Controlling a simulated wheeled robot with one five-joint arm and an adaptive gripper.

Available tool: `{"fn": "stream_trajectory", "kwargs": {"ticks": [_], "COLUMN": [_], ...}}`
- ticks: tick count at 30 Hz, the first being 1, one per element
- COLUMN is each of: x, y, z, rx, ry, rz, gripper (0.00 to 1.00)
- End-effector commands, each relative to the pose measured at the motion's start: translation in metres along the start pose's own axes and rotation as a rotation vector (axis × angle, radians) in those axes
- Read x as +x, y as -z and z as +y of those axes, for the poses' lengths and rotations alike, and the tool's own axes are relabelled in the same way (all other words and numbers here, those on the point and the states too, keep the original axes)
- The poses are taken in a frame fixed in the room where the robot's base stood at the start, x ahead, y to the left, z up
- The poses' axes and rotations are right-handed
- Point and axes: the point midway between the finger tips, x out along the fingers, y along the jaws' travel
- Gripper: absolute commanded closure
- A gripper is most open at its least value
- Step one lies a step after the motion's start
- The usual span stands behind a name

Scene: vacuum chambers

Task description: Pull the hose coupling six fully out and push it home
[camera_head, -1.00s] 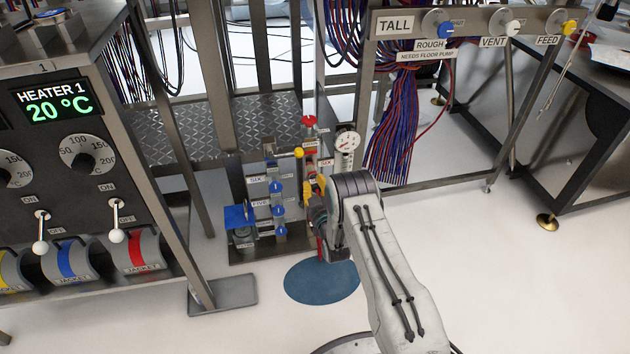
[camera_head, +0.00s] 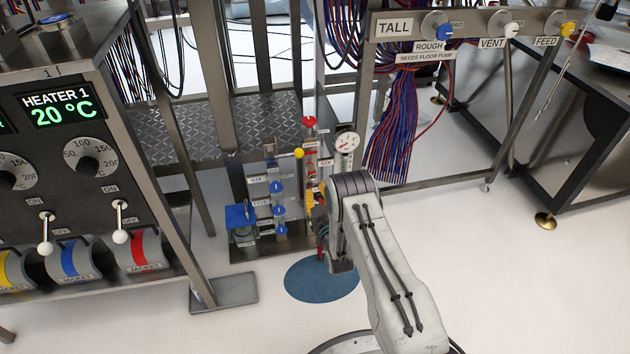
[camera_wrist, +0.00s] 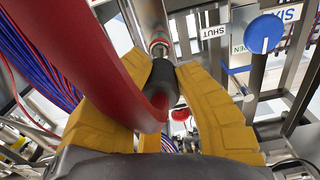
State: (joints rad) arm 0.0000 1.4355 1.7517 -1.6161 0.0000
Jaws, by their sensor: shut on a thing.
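The hose coupling (camera_wrist: 161,82) is a dark sleeve at the end of a thick red hose (camera_wrist: 75,60) in the wrist view. My gripper (camera_wrist: 165,85) has its yellow fingers shut around the coupling. A metal pipe stub (camera_wrist: 158,45) is in line just beyond the coupling; whether they are joined or apart I cannot tell. In the head view my gripper (camera_head: 318,195) is low at the small valve stand, mostly hidden by my wrist. The "SIX" label (camera_wrist: 291,13) and a blue knob (camera_wrist: 263,34) are at the upper right in the wrist view.
The valve stand (camera_head: 265,250) has several blue knobs and a blue-topped box (camera_head: 240,215). A gauge (camera_head: 346,143) rises just behind my wrist. The heater panel (camera_head: 70,210) stands left, the tall frame (camera_head: 470,55) behind. White floor (camera_head: 500,270) is open at right.

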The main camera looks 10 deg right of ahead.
Motion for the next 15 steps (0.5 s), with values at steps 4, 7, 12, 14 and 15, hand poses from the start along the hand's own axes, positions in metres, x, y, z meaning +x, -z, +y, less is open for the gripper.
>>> {"fn": "stream_trajectory", "kwargs": {"ticks": [4,7,12,14,15], "x": [-0.005,-0.008,-0.011,-0.012,-0.012], "y": [0.001,0.001,0.001,0.001,0.001], "z": [0.0,0.0,0.0,0.0,0.0], "rx": [0.0,0.0,0.0,0.0,0.0], "ry": [0.0,0.0,0.0,0.0,0.0], "rz": [0.0,0.0,0.0,0.001,0.001], "gripper": [1.0,1.0,1.0,1.0,1.0]}}
